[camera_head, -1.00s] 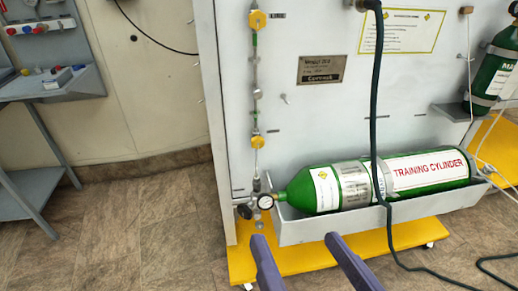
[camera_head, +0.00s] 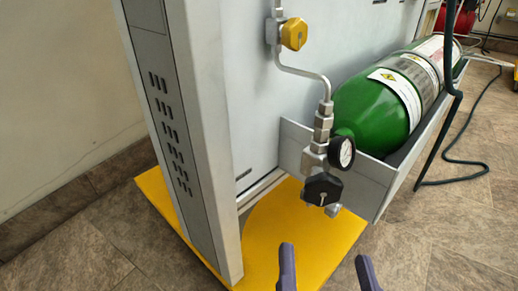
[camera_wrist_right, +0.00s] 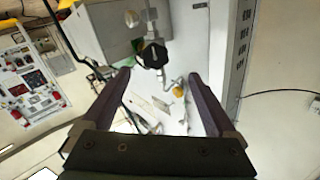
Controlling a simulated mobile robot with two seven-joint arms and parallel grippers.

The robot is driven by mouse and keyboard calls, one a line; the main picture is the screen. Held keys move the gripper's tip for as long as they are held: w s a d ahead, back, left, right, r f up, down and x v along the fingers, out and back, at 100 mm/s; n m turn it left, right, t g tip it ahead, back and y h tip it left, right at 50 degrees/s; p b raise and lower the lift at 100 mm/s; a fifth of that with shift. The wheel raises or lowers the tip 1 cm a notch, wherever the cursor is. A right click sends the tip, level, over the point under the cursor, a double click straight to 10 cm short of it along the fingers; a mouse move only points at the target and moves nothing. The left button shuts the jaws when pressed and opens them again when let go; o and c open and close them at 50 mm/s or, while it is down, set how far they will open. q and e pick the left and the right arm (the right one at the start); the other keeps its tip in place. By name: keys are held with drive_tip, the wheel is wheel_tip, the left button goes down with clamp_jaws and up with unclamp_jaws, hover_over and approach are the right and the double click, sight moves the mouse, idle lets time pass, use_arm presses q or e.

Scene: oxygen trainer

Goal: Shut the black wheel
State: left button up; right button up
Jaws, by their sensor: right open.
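The black wheel (camera_head: 323,188) sits on the valve fitting at the neck of the green cylinder (camera_head: 375,110), just below a round pressure gauge (camera_head: 342,152). My right gripper (camera_head: 326,268) is open and empty, its two purple fingers below and in front of the wheel in the head view. In the right wrist view the black wheel (camera_wrist_right: 154,55) shows beyond and between the open fingers (camera_wrist_right: 162,82), apart from them. My left gripper is not in view.
A yellow valve handle (camera_head: 293,34) is on the pipe above. The grey tray (camera_head: 368,192) holds the cylinder. The panel's slotted side post (camera_head: 180,120) stands left on a yellow base (camera_head: 290,235). A dark hose (camera_head: 448,100) hangs at right. Floor in front is clear.

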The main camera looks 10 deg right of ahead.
sight(325, 195)
drive_tip(key=w, duration=0.2)
drive_tip(key=w+d+b, duration=0.1)
drive_tip(key=w, duration=0.2)
drive_tip(key=w+d+b, duration=0.1)
drive_tip(key=w, duration=0.2)
drive_tip(key=shift+d, duration=0.25)
drive_tip(key=shift+w+d+r, duration=0.15)
drive_tip(key=shift+w, duration=0.45)
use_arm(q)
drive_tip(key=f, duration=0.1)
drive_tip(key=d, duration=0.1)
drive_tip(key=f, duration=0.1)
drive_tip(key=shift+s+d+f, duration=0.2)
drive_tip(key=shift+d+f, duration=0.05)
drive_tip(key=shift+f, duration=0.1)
use_arm(e)
drive_tip(key=shift+c, duration=1.4)
drive_tip(key=c, duration=1.1)
